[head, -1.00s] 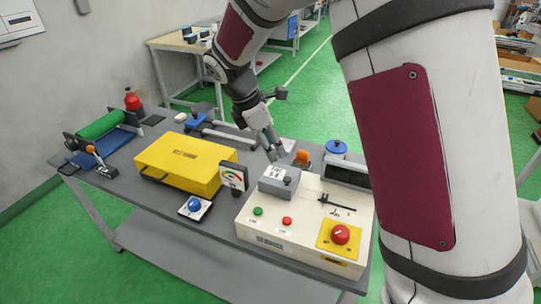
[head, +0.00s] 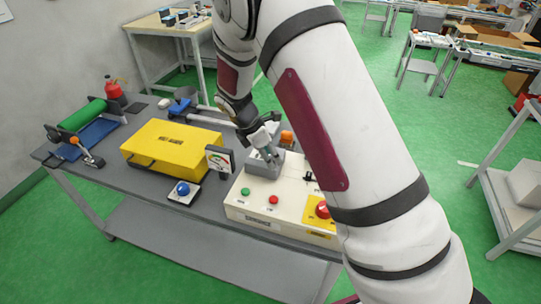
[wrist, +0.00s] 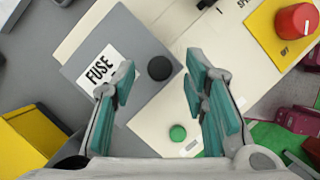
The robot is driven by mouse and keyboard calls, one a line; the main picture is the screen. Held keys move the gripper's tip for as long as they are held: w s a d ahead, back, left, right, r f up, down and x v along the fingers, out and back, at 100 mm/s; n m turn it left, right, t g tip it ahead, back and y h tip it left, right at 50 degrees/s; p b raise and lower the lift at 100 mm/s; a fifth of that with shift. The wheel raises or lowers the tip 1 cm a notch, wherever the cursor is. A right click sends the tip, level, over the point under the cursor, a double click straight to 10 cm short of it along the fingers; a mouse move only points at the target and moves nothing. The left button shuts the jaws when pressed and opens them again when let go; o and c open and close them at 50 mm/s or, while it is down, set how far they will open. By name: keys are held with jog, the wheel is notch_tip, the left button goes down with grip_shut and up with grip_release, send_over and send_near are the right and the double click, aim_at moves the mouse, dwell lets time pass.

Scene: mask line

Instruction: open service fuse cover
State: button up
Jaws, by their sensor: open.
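The service fuse cover (wrist: 112,48) is a grey box lid with a white FUSE label and a round black knob (wrist: 160,67). In the wrist view it lies flat on the cream control panel (wrist: 240,75). My gripper (wrist: 157,85) is open, and the knob shows between and slightly beyond its teal-padded fingertips. I cannot tell whether the fingers are level with the knob. In the head view the grey cover (head: 263,167) is partly hidden behind my gripper (head: 266,152).
A red knob on a yellow plate (head: 322,210) and green (head: 245,191) and red (head: 273,199) buttons sit on the panel. A meter (head: 220,158), a blue-knobbed box (head: 184,190) and a yellow case (head: 168,148) stand to the left.

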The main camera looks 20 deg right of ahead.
jog(key=shift+d+f, duration=0.15)
jog(key=shift+f, duration=0.15)
grip_shut()
jog(key=shift+w+d+r, duration=0.1)
jog(key=shift+w, duration=0.05)
